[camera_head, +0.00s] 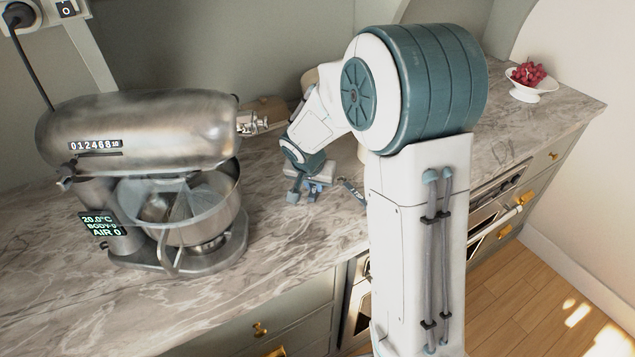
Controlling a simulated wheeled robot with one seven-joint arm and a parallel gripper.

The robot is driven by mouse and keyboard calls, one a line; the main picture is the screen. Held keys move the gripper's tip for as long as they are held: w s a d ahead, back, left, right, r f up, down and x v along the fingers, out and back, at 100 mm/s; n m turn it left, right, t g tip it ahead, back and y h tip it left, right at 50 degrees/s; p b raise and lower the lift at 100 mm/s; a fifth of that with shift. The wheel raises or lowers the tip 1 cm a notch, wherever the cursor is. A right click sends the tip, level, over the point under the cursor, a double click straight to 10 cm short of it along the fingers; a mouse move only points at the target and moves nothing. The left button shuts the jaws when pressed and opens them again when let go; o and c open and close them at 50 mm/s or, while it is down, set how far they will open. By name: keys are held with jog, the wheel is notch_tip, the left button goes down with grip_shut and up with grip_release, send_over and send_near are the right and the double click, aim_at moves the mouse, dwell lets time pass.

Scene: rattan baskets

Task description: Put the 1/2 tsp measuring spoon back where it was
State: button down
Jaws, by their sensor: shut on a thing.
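My gripper (309,192) is low over the marble counter (290,240), to the right of the mixer. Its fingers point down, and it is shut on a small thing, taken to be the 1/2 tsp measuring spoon. The spoon's shape and marking cannot be made out at this size. Whether it touches the counter is unclear. A brown wooden piece (266,106) with shiny metal parts at its front stands behind the mixer head's right end. I cannot tell whether measuring spoons hang there.
A metal stand mixer (150,130) with a steel bowl (215,210) fills the counter's left side. A white dish (530,93) of red fruit (527,74) stands at the far right. The counter front between mixer and gripper is clear. My arm hides the counter's middle.

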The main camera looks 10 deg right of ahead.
jog(key=shift+f, duration=0.2)
jog(key=c, duration=1.4)
grip_release()
jog(key=shift+r, duration=0.1)
jog(key=shift+r, duration=0.1)
jog(key=v, duration=1.2)
jog(key=s+d+n, duration=0.1)
jog(key=s, duration=0.6)
jog(key=s+d+n+y, duration=0.1)
jog(key=s+n, duration=0.1)
jog(key=s, duration=0.5)
jog(key=s+d+n+g+y, duration=0.1)
jog(key=s+d+n, duration=0.1)
jog(key=s, duration=0.6)
jog(key=shift+r, duration=0.1)
